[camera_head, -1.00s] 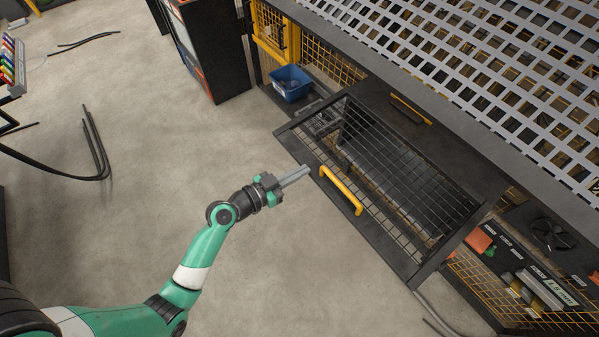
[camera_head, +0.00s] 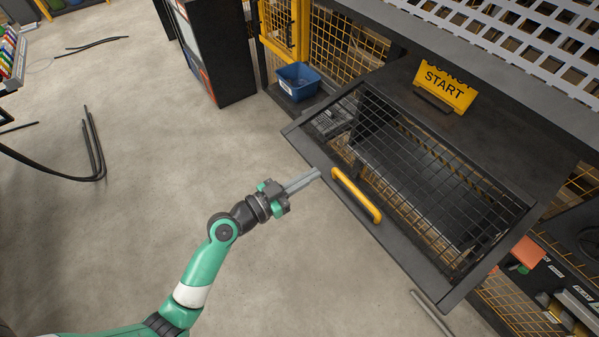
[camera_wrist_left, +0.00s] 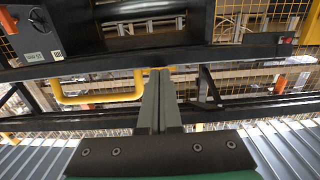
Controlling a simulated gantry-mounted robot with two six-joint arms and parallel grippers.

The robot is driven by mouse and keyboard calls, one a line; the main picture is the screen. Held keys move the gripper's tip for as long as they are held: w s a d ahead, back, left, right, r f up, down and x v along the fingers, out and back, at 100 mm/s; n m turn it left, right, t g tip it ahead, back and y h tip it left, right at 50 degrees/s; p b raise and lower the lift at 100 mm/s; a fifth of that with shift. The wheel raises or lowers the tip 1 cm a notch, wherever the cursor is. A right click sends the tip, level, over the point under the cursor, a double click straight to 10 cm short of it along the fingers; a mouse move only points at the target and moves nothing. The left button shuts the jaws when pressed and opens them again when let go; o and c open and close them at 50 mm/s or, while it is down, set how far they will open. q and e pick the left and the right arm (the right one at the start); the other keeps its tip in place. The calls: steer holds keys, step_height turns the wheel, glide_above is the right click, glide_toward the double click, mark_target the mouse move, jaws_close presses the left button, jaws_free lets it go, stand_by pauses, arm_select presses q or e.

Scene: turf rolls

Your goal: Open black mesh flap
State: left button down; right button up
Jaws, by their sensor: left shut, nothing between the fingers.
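The black mesh flap (camera_head: 420,185) has a dark frame and a wire grid, and it slopes out from the machine in the head view. A yellow bar handle (camera_head: 357,196) is fixed along its lower front edge. My left gripper (camera_head: 317,173) is shut and empty, its fingertips close to the upper left end of the handle. In the left wrist view the shut fingers (camera_wrist_left: 160,80) lie beside the right end of the yellow handle (camera_wrist_left: 100,98). Whether they touch it, I cannot tell. My right gripper is in neither view.
A blue bin (camera_head: 297,81) stands by the machine's yellow mesh side. A yellow START sign (camera_head: 446,85) sits above the flap. A dark cabinet (camera_head: 215,50) stands at the back. Black cables (camera_head: 70,178) lie at the left. The floor (camera_head: 140,210) around my left arm is mostly clear.

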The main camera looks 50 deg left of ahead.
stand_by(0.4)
arm_select(q)
steer(key=s+a+r+p, duration=0.1)
steer(key=s+r, duration=0.3)
steer(key=s, duration=0.6)
steer(key=shift+s+a+p, duration=0.3)
steer(key=shift+s+p, duration=0.1)
steer(key=shift+p, duration=0.2)
steer(key=shift+d+r, duration=0.1)
